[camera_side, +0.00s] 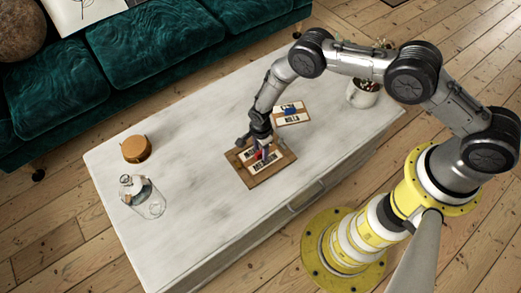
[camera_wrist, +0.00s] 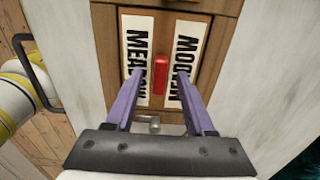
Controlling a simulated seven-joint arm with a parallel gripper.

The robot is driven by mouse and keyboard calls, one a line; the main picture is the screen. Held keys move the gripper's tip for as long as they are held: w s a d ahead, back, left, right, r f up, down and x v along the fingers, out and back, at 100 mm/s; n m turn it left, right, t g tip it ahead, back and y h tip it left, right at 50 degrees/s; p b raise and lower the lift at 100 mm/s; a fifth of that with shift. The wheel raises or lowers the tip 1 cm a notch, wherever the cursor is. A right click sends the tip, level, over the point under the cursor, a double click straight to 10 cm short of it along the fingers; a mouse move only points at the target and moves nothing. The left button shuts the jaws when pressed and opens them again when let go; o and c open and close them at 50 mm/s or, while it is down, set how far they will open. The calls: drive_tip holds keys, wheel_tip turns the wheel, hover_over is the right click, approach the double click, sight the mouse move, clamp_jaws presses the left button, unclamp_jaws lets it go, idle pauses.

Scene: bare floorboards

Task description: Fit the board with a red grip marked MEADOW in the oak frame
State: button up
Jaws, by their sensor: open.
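The oak frame (camera_side: 238,169) lies flat on the pale table; its brown wood also fills the top of the wrist view (camera_wrist: 224,40). The board with a red grip (camera_wrist: 160,73) lies within the frame's outline, with white strips on both sides of the grip. The left strip reads MEADOW; the right one is lettered the opposite way. I cannot tell whether the board is fully seated. My gripper (camera_wrist: 160,75) is open, its two purple fingers on either side of the red grip with gaps showing. In the side view my gripper (camera_side: 262,158) hides part of the board.
A second board with a blue grip (camera_side: 290,111) lies behind the frame. A round tan box (camera_side: 136,149) and a glass jar (camera_side: 143,197) stand at the table's left. A white plant pot (camera_side: 363,93) stands at the back right. A green sofa (camera_side: 155,45) borders the table.

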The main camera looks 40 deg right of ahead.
drive_tip(key=shift+r, duration=3.35)
drive_tip(key=shift+d, duration=0.1)
